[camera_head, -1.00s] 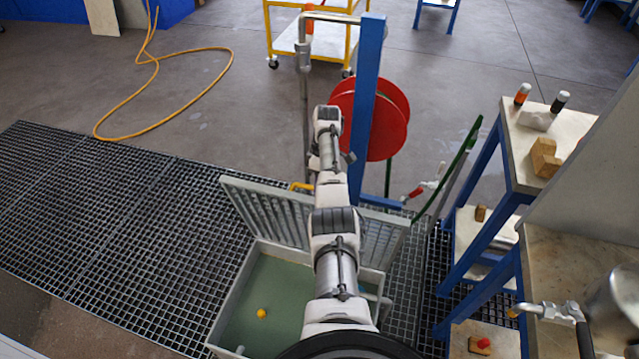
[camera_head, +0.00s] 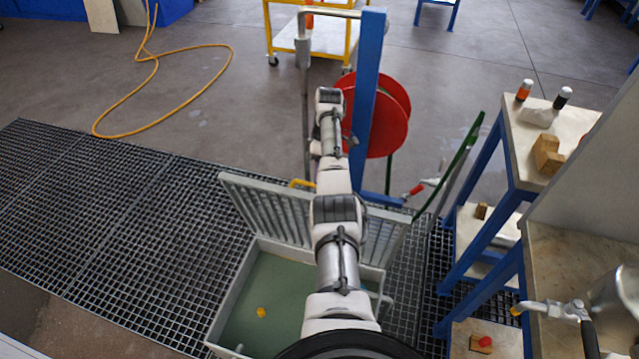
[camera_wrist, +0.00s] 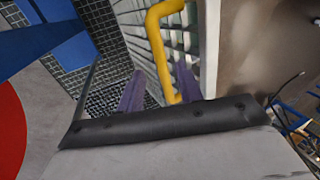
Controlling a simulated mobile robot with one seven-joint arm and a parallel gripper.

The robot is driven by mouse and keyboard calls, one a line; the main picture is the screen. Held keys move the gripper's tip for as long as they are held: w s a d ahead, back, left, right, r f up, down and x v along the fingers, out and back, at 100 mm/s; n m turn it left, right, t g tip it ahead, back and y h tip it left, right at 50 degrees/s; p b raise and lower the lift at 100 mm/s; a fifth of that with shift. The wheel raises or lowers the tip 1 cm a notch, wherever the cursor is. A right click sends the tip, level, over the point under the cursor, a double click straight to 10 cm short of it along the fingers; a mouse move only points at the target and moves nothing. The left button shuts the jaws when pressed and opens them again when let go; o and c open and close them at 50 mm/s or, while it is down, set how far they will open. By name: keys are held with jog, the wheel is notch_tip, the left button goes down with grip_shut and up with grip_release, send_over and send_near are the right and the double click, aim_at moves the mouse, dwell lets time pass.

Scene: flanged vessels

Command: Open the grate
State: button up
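The grate (camera_head: 270,215) is a grey slatted panel hinged at the back of a grey-rimmed pit. It stands raised and leans back, leaving the pit (camera_head: 275,290) with its green floor uncovered. Its yellow handle (camera_head: 303,185) shows at the top edge, partly behind my arm. The handle (camera_wrist: 158,45) is large in the wrist view. My gripper (camera_wrist: 160,86) shows there as two purple fingers standing apart, with the handle's lower end between them, close to the right finger. No firm hold shows. In the head view my arm hides the gripper.
A blue post (camera_head: 366,110) with a red hose reel (camera_head: 388,115) stands just behind the grate. A blue-legged bench (camera_head: 545,145) stands at the right. A yellow ball (camera_head: 261,312) lies in the pit. Floor grating (camera_head: 110,220) spreads left, with a yellow hose (camera_head: 160,90) beyond.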

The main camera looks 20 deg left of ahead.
jog(key=v, duration=0.9)
jog(key=shift+r, duration=0.35)
